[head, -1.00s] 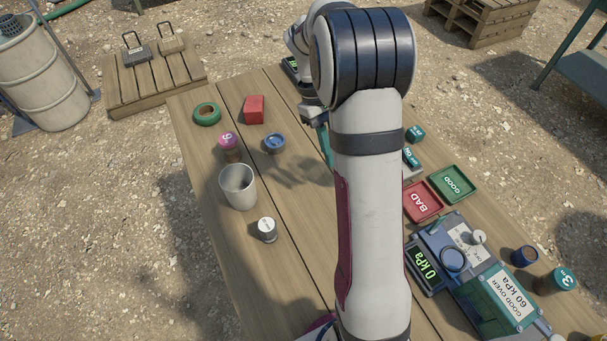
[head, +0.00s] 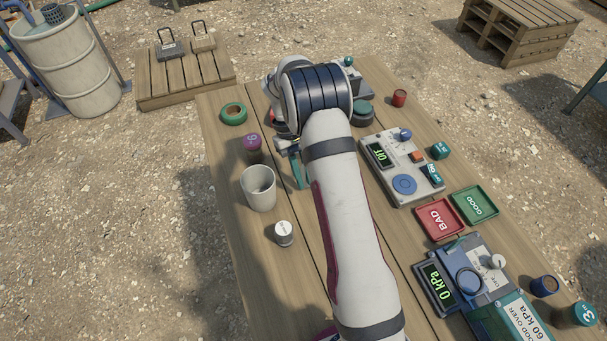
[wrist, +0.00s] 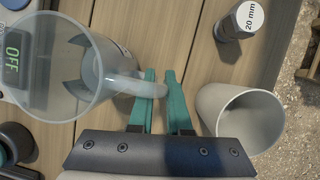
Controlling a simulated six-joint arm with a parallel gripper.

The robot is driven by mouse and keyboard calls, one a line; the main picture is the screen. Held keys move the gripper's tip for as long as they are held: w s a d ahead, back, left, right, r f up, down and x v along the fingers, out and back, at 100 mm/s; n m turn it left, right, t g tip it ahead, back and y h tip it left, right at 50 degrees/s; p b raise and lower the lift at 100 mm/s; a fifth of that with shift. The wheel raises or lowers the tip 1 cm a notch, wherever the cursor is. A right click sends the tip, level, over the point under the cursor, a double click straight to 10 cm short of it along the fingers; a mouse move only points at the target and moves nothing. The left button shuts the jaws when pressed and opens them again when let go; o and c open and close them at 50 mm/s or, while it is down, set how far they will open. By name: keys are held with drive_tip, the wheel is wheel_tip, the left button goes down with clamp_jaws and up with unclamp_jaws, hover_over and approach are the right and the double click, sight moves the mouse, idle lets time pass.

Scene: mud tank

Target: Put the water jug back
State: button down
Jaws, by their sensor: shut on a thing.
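The water jug (wrist: 82,70) is a clear grey vessel at the upper left of the wrist view, with its open mouth and its handle towards my gripper. My gripper (wrist: 160,85), with teal fingers, is shut on the jug's handle. In the head view my gripper (head: 297,170) hangs above the table, left of my forearm. The jug is hidden behind my arm there. I cannot tell how high the jug is above the table.
A pale cup (head: 259,189) stands just left of my gripper, with a white-capped cylinder (head: 284,234) in front. A purple-capped jar (head: 252,145) and green ring (head: 233,113) are farther back. The grey device reading OFF (head: 400,165) and the BAD tray (head: 438,218) are to the right.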

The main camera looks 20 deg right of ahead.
drive_tip(key=c, duration=0.9)
unclamp_jaws()
drive_tip(key=shift+f, duration=0.1)
drive_tip(key=shift+o, duration=0.2)
drive_tip(key=v, duration=1.2)
drive_tip(key=s+a+r+m+t, duration=0.1)
drive_tip(key=s+a+r+m, duration=0.1)
drive_tip(key=s+r, duration=0.55)
drive_tip(key=s+a+m+t+y, duration=0.1)
drive_tip(key=s+a+m, duration=0.1)
drive_tip(key=s, duration=1)
drive_tip(key=s+a+f+m+t+y, duration=0.1)
drive_tip(key=s+a, duration=0.4)
drive_tip(key=s, duration=0.7)
drive_tip(key=shift+s+f+m+t+y, duration=0.2)
drive_tip(key=shift+s+m+t+y, duration=0.3)
drive_tip(key=shift+m, duration=0.7)
